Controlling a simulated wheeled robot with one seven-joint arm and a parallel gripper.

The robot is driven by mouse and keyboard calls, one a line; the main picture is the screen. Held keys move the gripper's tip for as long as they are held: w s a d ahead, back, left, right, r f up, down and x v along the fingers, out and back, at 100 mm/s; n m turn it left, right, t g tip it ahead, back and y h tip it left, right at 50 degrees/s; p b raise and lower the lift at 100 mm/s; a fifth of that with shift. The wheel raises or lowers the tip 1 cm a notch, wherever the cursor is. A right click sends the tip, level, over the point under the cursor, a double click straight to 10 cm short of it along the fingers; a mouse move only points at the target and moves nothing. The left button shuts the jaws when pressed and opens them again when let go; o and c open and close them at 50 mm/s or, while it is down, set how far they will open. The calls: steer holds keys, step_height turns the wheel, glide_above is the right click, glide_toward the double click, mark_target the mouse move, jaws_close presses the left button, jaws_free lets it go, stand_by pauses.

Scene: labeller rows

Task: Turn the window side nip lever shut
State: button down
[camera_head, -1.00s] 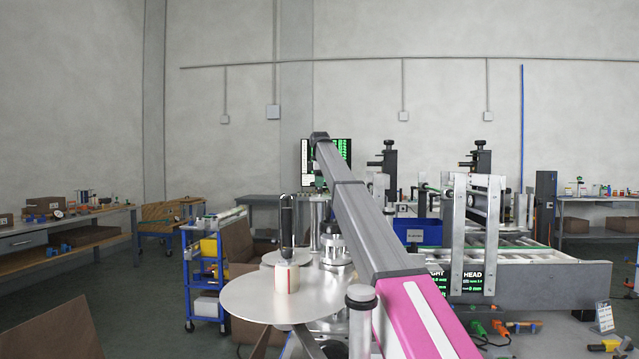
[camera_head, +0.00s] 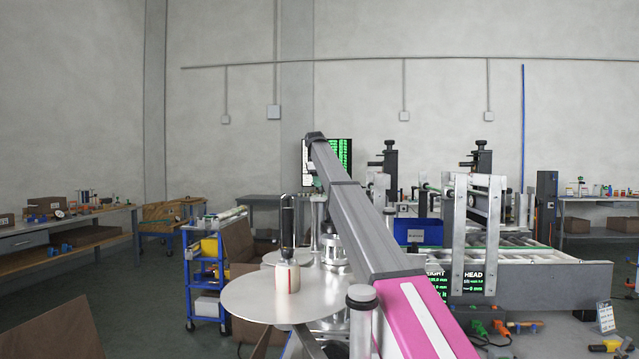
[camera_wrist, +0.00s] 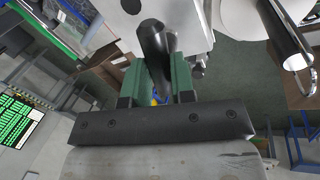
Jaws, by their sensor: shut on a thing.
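In the wrist view, a dark rounded lever (camera_wrist: 153,42) stands between the two green fingers of my gripper (camera_wrist: 157,78). My gripper is shut on this lever, with the lever's upper part reaching past the fingertips. A pale metal plate (camera_wrist: 192,28) of the machine lies just behind it. The wrist view does not show how far round the lever is turned, and no label shows whether it is the window side one. In the head view, my arm hides the lever and most of the gripper.
A metal post (camera_head: 361,325) stands close in front. The conveyor side (camera_head: 545,277) and upright plates (camera_head: 459,232) are to the right. A blue cart (camera_head: 206,275) stands left.

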steer(key=c, duration=1)
jaws_free()
steer(key=shift+o, duration=0.2)
steer(key=shift+r, duration=0.15)
steer(key=v, duration=1)
steer(key=shift+r, duration=0.3)
steer(key=shift+s, duration=0.15)
